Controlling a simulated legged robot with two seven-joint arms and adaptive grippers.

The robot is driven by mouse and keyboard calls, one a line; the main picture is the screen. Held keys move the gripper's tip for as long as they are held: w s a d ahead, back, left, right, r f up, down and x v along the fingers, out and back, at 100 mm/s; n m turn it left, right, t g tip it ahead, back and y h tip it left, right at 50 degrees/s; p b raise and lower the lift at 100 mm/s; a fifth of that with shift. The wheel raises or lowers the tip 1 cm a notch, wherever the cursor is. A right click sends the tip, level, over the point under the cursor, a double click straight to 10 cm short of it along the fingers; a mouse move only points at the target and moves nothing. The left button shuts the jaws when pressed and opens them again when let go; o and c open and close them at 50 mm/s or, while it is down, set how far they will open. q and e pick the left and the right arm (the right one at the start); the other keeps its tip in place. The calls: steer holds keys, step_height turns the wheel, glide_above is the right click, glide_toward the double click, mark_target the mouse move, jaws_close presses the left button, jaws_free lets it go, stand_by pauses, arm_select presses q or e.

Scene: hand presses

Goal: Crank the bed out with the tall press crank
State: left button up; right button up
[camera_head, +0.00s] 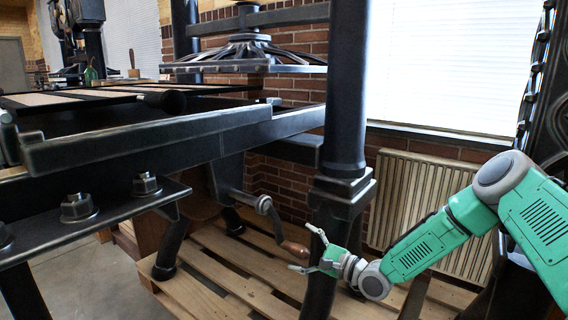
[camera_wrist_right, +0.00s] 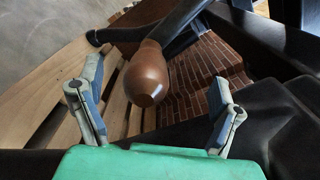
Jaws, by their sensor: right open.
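The tall press (camera_head: 345,90) is a black iron frame with a flat bed (camera_head: 75,100) on rails at the left in the head view. Its crank (camera_head: 264,206) hangs below the rails and ends in a brown wooden handle (camera_head: 294,249). My right gripper (camera_head: 304,252) is open, close to the handle's end. In the right wrist view the handle (camera_wrist_right: 147,75) points toward me between the two spread fingers of the right gripper (camera_wrist_right: 155,110), with space on both sides. My left gripper is not in view.
A thick black press post (camera_head: 320,285) stands right beside my right gripper. A wooden pallet (camera_head: 225,265) lies under the press. A radiator (camera_head: 430,200) and brick wall are behind. Bolts (camera_head: 146,184) stick up from a plate at the left.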

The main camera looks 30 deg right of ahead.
steer(key=p+v, duration=0.2)
steer(key=v, duration=0.5)
steer(key=shift+p, duration=0.3)
steer(key=shift+w+f, duration=0.1)
steer(key=shift+f, duration=0.05)
stand_by(0.3)
